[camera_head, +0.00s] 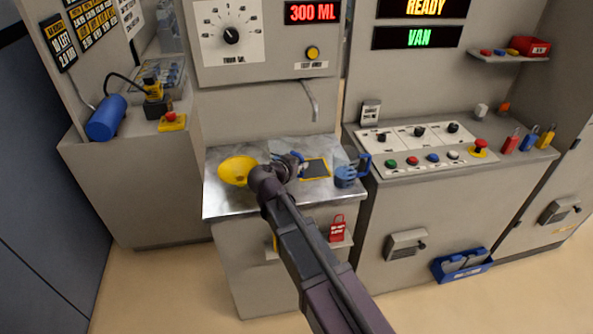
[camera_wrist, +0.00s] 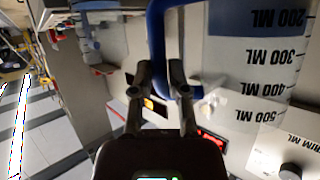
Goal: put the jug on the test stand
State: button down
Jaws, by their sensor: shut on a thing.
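The jug (camera_wrist: 248,65) fills the right side of the wrist view. It is grey and see-through, with black ML marks that appear upside down and a blue band near the 200 ML mark. My gripper (camera_wrist: 160,90) is shut on its blue handle (camera_wrist: 157,35). In the head view my gripper (camera_head: 292,165) is over the metal worktop, and the arm leaves little of the jug clear to see. A dark pad with a yellow edge (camera_head: 315,168) lies just right of the gripper, below a spout. I cannot tell whether this pad is the test stand.
A yellow round thing (camera_head: 238,170) is left of the gripper on the metal worktop (camera_head: 225,203). A blue vessel with a handle (camera_head: 346,177) stands right of the pad. The spout (camera_head: 311,100) hangs above. A button console (camera_head: 425,147) is to the right.

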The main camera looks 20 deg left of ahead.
jog(key=shift+w, duration=0.15)
jog(key=shift+w+a, duration=0.15)
jog(key=shift+w, duration=0.15)
jog(key=shift+w+a+f+b, duration=0.1)
jog(key=shift+w+f+b, duration=0.15)
jog(key=shift+f+b, duration=1.6)
jog(key=c, duration=0.6)
grip_release()
jog(key=shift+c, duration=0.2)
